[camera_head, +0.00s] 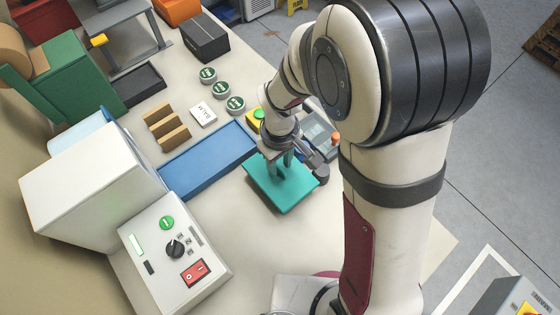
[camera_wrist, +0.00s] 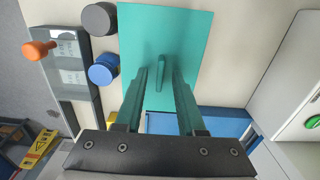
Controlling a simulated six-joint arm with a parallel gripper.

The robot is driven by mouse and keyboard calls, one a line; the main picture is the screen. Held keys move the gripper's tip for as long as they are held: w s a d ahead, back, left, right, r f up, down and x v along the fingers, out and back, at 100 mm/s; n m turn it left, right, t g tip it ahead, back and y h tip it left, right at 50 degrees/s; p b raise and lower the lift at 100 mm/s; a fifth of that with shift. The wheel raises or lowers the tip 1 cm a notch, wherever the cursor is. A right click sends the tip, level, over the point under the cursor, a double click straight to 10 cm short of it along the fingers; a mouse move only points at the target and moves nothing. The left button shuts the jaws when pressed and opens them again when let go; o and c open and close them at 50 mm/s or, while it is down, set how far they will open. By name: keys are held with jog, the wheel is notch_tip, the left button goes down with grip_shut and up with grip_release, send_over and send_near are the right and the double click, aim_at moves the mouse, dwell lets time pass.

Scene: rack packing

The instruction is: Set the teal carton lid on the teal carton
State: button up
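The teal lid (camera_head: 267,188) is a flat rectangular plate on the table, below my gripper; it fills the middle of the wrist view (camera_wrist: 195,35). A thin upright handle fin (camera_wrist: 160,72) stands at its centre. My gripper (camera_head: 279,165) points down over the lid. In the wrist view its two fingers (camera_wrist: 160,78) are apart, one on each side of the fin, with a visible gap to it. No separate teal carton shows; I cannot tell whether one is under the lid.
A blue tray (camera_head: 207,160) lies left of the lid. White lidded tins (camera_head: 235,104), a white BALM box (camera_head: 203,114) and cardboard pieces (camera_head: 172,136) stand behind it. A white machine with a control panel (camera_head: 175,250) is at front left. Some table before the lid is clear.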

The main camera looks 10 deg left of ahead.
aim_at(280, 168)
notch_tip(280, 168, up, 12)
jog(key=r, duration=0.1)
jog(key=s+d+m+y, duration=0.1)
jog(key=s+d+m, duration=0.4)
jog(key=s+m, duration=0.2)
jog(key=s+d+r+m, duration=0.1)
jog(key=s+d+m, duration=0.4)
jog(key=s+m, duration=0.2)
jog(key=shift+s+m+y, duration=0.4)
jog(key=shift+s, duration=0.6)
jog(key=shift+r, duration=0.1)
